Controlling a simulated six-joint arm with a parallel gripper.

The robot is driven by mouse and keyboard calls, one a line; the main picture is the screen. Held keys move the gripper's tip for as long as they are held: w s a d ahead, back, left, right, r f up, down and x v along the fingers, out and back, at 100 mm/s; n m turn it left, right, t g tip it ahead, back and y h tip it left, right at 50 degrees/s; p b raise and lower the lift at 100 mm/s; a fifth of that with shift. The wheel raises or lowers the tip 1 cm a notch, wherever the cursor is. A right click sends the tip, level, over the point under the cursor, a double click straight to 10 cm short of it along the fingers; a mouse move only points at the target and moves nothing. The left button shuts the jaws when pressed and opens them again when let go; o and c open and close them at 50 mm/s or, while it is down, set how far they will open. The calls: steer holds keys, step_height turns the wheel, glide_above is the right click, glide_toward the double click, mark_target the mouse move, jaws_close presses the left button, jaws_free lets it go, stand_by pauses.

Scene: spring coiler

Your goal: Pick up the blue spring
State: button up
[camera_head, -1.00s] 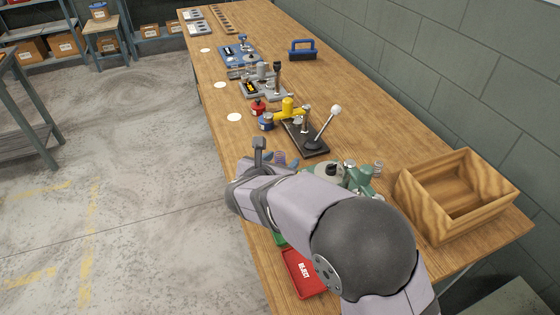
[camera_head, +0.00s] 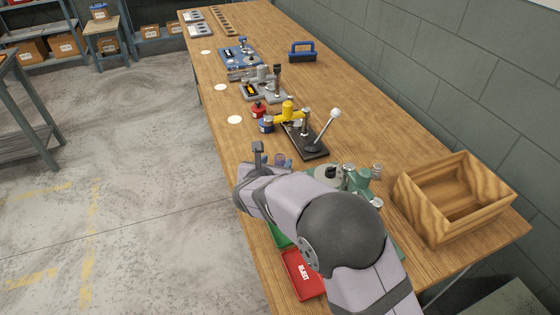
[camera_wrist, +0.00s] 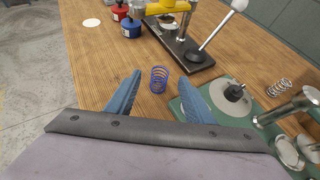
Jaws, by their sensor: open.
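The blue spring (camera_wrist: 158,79) stands upright on the wooden bench in the wrist view. My gripper (camera_wrist: 160,76) is open, with one blue finger to the left of the spring and one to the right. The spring shows beyond and between the fingertips, and nothing grips it. I cannot tell from this view whether the fingers are level with it. In the head view my own arm covers much of this area, and the spring is too small to make out surely there.
A green coiler machine (camera_wrist: 196,128) stands close on the right, with a silver spring (camera_wrist: 279,87) beyond it. A black-based lever press (camera_wrist: 182,52) is just ahead. Red (camera_wrist: 119,11) and blue (camera_wrist: 131,28) pots stand ahead left. A wooden box (camera_head: 412,211) and red reject tray (camera_head: 303,275) flank my arm.

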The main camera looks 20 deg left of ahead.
mark_target(280, 158)
steer(key=shift+p+x, duration=0.45)
steer(key=shift+x, duration=1.2)
steer(key=c, duration=1.1)
steer(key=shift+r, duration=0.1)
